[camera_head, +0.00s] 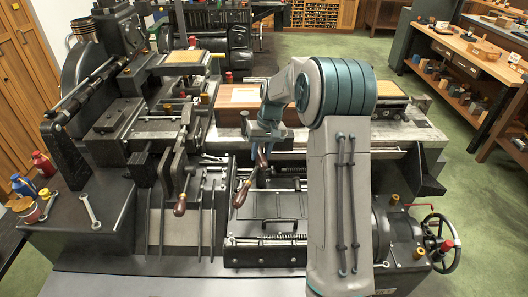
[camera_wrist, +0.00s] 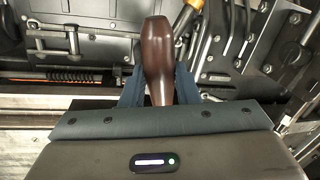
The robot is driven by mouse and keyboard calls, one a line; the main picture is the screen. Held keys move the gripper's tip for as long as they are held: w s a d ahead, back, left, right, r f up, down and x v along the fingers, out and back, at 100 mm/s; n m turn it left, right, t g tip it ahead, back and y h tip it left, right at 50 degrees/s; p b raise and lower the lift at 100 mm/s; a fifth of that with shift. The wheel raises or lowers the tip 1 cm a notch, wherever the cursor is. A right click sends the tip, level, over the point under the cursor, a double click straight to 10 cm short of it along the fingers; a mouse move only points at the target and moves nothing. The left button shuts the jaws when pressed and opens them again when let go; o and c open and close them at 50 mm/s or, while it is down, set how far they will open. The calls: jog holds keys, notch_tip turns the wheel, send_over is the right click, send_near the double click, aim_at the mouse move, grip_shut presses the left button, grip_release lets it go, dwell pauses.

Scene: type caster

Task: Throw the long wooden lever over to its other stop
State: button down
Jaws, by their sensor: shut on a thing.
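My gripper (camera_head: 263,146) reaches down from my arm over the middle of the machine. In the wrist view its blue fingers (camera_wrist: 158,92) are shut on the dark brown, rounded wooden handle (camera_wrist: 157,48) of a lever. The handle's rounded end sticks out past the fingers, and its lower part is hidden by the gripper body. In the head view a small reddish-brown part of the held handle (camera_head: 262,160) shows just under the fingers. The lever's pivot and stops cannot be made out.
A second reddish-brown handle (camera_head: 242,193) stands just below and left of my gripper. Another wooden-handled lever (camera_head: 180,206) is further left.

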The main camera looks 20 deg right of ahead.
jog(key=shift+d, duration=0.15)
jog(key=c, duration=1.3)
grip_release()
jog(key=shift+o, duration=1)
jog(key=shift+d, duration=0.2)
jog(key=shift+a, duration=0.1)
jog(key=shift+r, duration=0.1)
notch_tip(320, 180, up, 14)
jog(key=d+b, duration=0.1)
jog(key=d, duration=0.1)
jog(key=shift+d+f, duration=0.25)
jog(key=shift+d, duration=0.1)
